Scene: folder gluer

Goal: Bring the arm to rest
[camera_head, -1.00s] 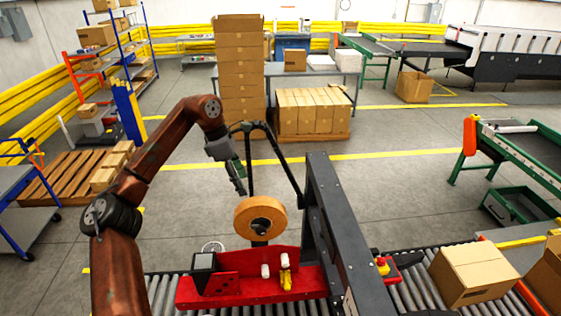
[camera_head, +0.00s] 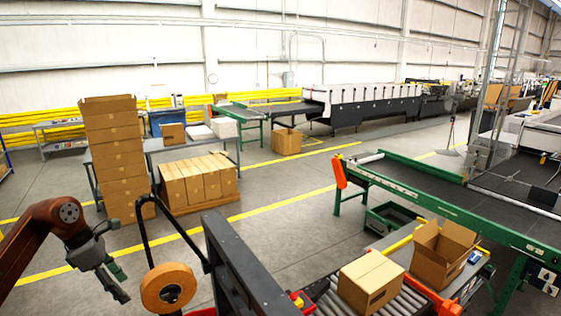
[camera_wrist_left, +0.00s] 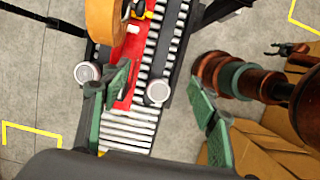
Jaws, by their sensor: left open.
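My left arm, rust-brown, comes in at the lower left of the head view. Its green-fingered left gripper (camera_head: 114,282) hangs in the air just left of the orange tape roll (camera_head: 168,288), apart from it in the picture. The wrist view shows the left gripper (camera_wrist_left: 160,108) with its two green fingers wide apart and nothing between them. The tape roll (camera_wrist_left: 103,20) shows there at the top, above a red carriage (camera_wrist_left: 122,75). A rust-brown arm part and a small dark claw-like shape stand at the right of the wrist view; I cannot tell whether the claw is my right gripper.
A dark upright frame (camera_head: 245,270) stands right of the tape roll. A closed carton (camera_head: 371,281) sits on the roller conveyor (camera_head: 325,296), with an open carton (camera_head: 443,252) beyond. A tall box stack (camera_head: 115,160) stands behind.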

